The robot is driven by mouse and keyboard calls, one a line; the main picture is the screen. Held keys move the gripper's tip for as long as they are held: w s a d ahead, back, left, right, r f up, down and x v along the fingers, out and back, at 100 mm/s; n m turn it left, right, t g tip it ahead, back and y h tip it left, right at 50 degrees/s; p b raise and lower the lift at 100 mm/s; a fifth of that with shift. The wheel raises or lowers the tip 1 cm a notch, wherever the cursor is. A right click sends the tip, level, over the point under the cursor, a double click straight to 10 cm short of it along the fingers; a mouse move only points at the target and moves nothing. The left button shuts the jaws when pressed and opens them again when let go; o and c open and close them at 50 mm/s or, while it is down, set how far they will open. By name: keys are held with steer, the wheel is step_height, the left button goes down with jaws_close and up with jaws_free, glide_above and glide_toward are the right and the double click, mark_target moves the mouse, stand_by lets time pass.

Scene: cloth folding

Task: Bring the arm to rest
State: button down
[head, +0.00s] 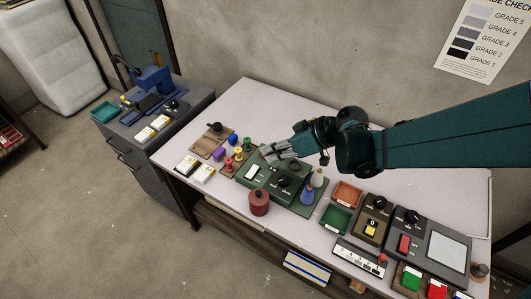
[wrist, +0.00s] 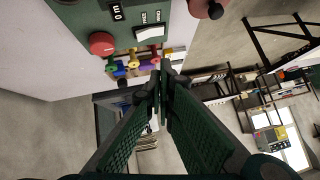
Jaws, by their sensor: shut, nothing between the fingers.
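My gripper (head: 268,155) is above the table, over the green control panel (head: 310,195) in the head view. My teal arm reaches in from the right edge. In the wrist view my gripper (wrist: 163,75) has its two fingers together, with nothing seen between them. The fingertips there lie in line with a row of coloured spools (wrist: 135,62), but whether they touch anything cannot be told. Part of the panel is hidden under my gripper and wrist in the head view.
The white table (head: 250,92) holds a dark red weight (head: 259,202), a blue cone (head: 306,196), an orange tray (head: 346,194), a green tray (head: 336,218) and a grey control box (head: 440,250). A grey cabinet (head: 150,165) stands at left. The table's back left is clear.

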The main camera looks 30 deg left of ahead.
steer(key=shift+d+r, duration=0.2)
stand_by(0.6)
steer(key=w+d+r+m+t+h, duration=0.25)
steer(key=d+r+m, duration=0.2)
steer(key=d, duration=0.85)
steer(key=w+d+r+m+t+h, duration=0.1)
steer(key=d+r+m+t, duration=0.3)
steer(key=d, duration=0.9)
steer(key=s+d+r+m+t+h, duration=0.1)
steer(key=s+d+m, duration=0.1)
steer(key=d, duration=0.6)
steer(key=s+d+r+m+h, duration=0.2)
steer(key=s+d+m, duration=0.1)
steer(key=d, duration=0.6)
steer(key=s+d+r+m+t+h, duration=0.1)
steer(key=s+d+m+h, duration=0.1)
steer(key=s+d, duration=0.3)
steer(key=d+m, duration=0.1)
steer(key=d, duration=0.3)
steer(key=shift+d+r+t, duration=0.2)
steer(key=shift+r+t, duration=0.1)
steer(key=shift+t, duration=0.05)
steer(key=shift+f+m+h, duration=0.15)
steer(key=shift+m+h, duration=0.1)
steer(key=shift+m, duration=0.1)
stand_by(0.6)
